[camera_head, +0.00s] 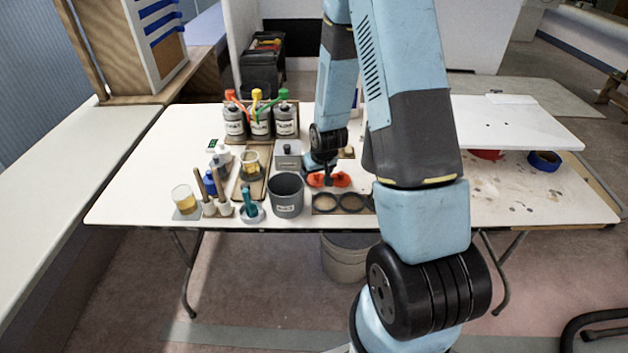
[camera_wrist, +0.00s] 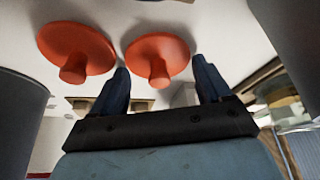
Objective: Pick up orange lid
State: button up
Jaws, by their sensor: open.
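Two orange lids with knobs lie side by side on the white table. In the head view, one orange lid (camera_head: 315,181) is on the left and the other orange lid (camera_head: 342,179) is on the right, both partly behind my gripper (camera_head: 328,180). In the wrist view, one orange lid (camera_wrist: 72,45) is left of my fingers. The other orange lid (camera_wrist: 157,48) appears in line with the gap between the fingertips (camera_wrist: 160,64). My gripper is open and points down at the lids. Nothing is held. I cannot tell whether a finger touches a lid.
A grey bucket (camera_head: 286,196) stands left of the lids. A dark plate with two round holes (camera_head: 340,203) lies in front of them. A grey canister (camera_head: 288,158) stands behind left. Bottles with coloured spouts (camera_head: 260,122), brushes and cups (camera_head: 183,200) crowd the table's left.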

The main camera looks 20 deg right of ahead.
jog(key=c, duration=0.7)
jog(key=shift+o, duration=0.2)
